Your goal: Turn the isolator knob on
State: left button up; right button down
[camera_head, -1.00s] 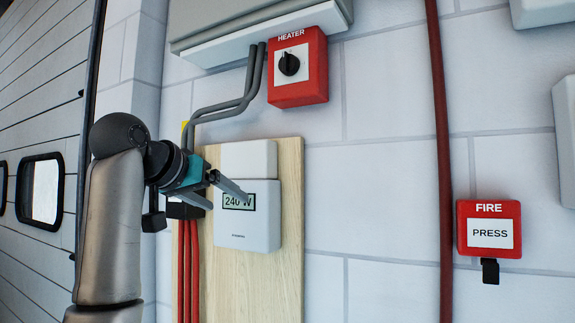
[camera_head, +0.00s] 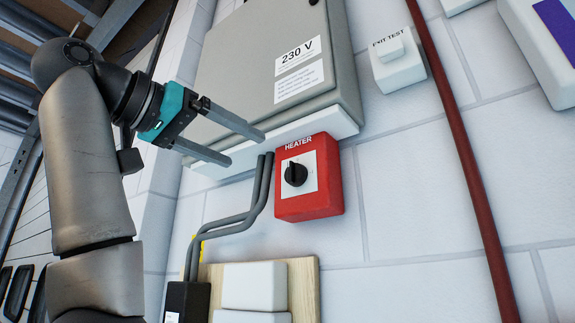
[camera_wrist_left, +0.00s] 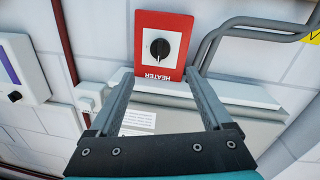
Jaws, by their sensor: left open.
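The isolator knob (camera_head: 295,174) is a black rotary knob on a white plate, on the red box (camera_head: 325,190) labelled HEATER on the wall. In the left wrist view the knob (camera_wrist_left: 160,48) shows upside down, beyond the fingertips and roughly midway between them. My left gripper (camera_head: 247,149) is open and empty. In the head view it is up and left of the knob, in front of the grey cabinet's lower part, and its fingers are apart from the knob. My right gripper is in neither view.
A grey cabinet (camera_head: 240,75) marked 230 V hangs above the red box. Grey conduits (camera_head: 238,220) run down beside it to a wooden board (camera_head: 302,290). An EXIT TEST box (camera_head: 400,70) and a red pipe (camera_head: 470,165) are to the right.

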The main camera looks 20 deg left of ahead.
aim_at(288, 171)
pick_arm(q)
jog(key=p+x, duration=0.2)
jog(key=x, duration=0.9)
jog(key=shift+w+d+p, duration=0.1)
jog(key=shift+w+p, duration=0.05)
jog(key=shift+p, duration=0.15)
jog(key=shift+w+d, duration=0.2)
jog(key=shift+w, duration=0.2)
jog(key=shift+f, duration=0.1)
grip_shut()
